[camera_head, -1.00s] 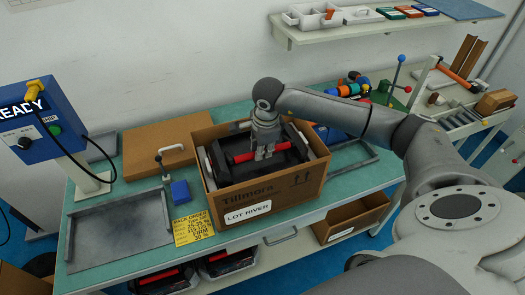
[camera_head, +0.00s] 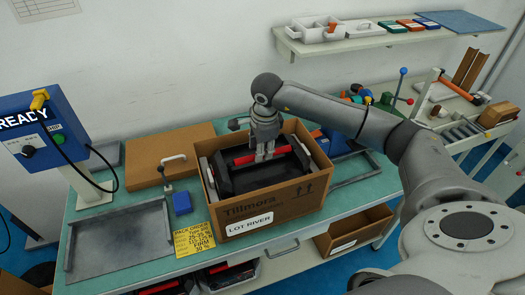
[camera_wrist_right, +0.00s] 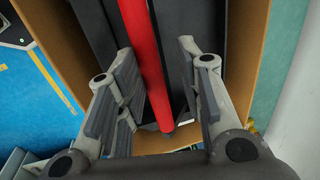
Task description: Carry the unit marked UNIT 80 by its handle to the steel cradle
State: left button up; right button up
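A black unit with a red bar handle (camera_head: 244,159) sits inside an open cardboard box (camera_head: 300,192) labelled LOT RIVER on the green bench. No UNIT 80 marking is readable. My right gripper (camera_head: 264,157) points down over the handle. In the right wrist view the red handle (camera_wrist_right: 150,70) runs between the spread fingers of my right gripper (camera_wrist_right: 160,80), with a visible gap on the right finger's side. A flat grey metal tray with raised edges (camera_head: 118,240) lies on the bench at left; I cannot tell whether it is the steel cradle. My left gripper is out of view.
A blue READY box (camera_head: 45,130) with a cable stands at far left. A toggle clamp (camera_head: 166,172), blue block (camera_head: 182,203) and yellow order card (camera_head: 194,238) lie between tray and carton. A closed cardboard box (camera_head: 150,150) stands behind. A shelf (camera_head: 350,42) hangs above.

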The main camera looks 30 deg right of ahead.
jog(key=shift+o, duration=0.6)
jog(key=shift+w+d+r, duration=0.1)
jog(key=shift+w, duration=0.35)
jog(key=o, duration=0.5)
jog(key=shift+w+d+r+b, duration=0.15)
jog(key=shift+w+b, duration=0.35)
jog(key=shift+w, duration=0.3)
jog(key=o, duration=0.8)
jog(key=shift+w+d+f, duration=0.1)
jog(key=shift+w+f, duration=0.15)
jog(key=shift+r, duration=0.1)
jog(key=shift+o, duration=0.7)
jog(key=shift+s, duration=0.1)
jog(key=r+p, duration=0.1)
jog(key=r, duration=0.1)
jog(key=s+r+p, duration=0.1)
jog(key=r+p, duration=0.1)
jog(key=r, duration=0.1)
